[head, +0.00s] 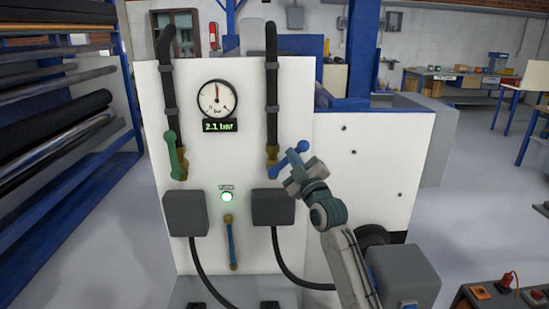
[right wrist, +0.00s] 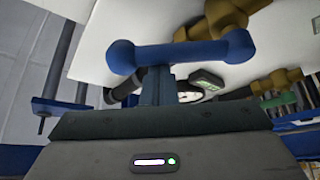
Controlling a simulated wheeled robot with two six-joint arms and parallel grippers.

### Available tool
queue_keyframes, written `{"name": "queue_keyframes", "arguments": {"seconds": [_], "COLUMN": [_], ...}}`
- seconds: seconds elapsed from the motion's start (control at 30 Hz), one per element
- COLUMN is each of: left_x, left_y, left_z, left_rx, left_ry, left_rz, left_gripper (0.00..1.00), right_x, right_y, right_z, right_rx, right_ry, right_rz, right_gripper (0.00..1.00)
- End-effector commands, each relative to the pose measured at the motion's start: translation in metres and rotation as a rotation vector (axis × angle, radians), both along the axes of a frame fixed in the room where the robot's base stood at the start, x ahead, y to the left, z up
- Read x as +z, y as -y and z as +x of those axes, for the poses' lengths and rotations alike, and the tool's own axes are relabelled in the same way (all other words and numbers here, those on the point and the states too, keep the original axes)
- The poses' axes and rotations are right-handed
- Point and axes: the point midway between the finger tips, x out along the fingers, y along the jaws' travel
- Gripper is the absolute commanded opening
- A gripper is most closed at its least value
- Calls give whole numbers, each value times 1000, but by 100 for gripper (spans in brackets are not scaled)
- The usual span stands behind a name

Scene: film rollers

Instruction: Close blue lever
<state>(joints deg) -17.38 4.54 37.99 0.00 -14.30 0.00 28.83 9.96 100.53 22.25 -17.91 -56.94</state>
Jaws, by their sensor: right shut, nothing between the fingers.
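The blue lever (head: 288,161) sits on the brass valve of the right black pipe, on the front of the white panel. It slants up and to the right from the valve, ending in a round knob. My right gripper (head: 293,174) is shut and empty just below and right of the lever. In the right wrist view the lever (right wrist: 195,52) spans across just beyond the shut fingers (right wrist: 157,80). The fingertips look very close to the lever or touching it; I cannot tell which. My left gripper is not in view.
A green lever (head: 173,152) points up on the left pipe. A gauge (head: 217,98) and a "2.1 bar" display (head: 220,126) sit between the pipes. Dark grey boxes (head: 273,207) stick out below the valves. A roller rack (head: 60,110) stands left.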

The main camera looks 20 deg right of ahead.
Motion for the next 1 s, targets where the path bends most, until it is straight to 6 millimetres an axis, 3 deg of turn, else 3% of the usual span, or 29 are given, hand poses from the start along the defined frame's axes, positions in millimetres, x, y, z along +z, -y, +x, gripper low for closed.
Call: {"name": "queue_keyframes", "arguments": {"seconds": [0.27,0.5,0.6,1.0], "left_x": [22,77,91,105], "left_y": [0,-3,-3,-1], "left_z": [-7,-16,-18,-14], "left_rx": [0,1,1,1], "left_ry": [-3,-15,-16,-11], "left_rz": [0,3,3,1], "left_gripper": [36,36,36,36], "right_x": [0,2,-5,-24], "right_y": [5,7,11,21], "right_z": [-1,-1,-3,-6], "right_rx": [8,25,14,2], "right_ry": [35,82,99,127], "right_rz": [127,289,352,449], "right_gripper": [0,0,0,0]}}
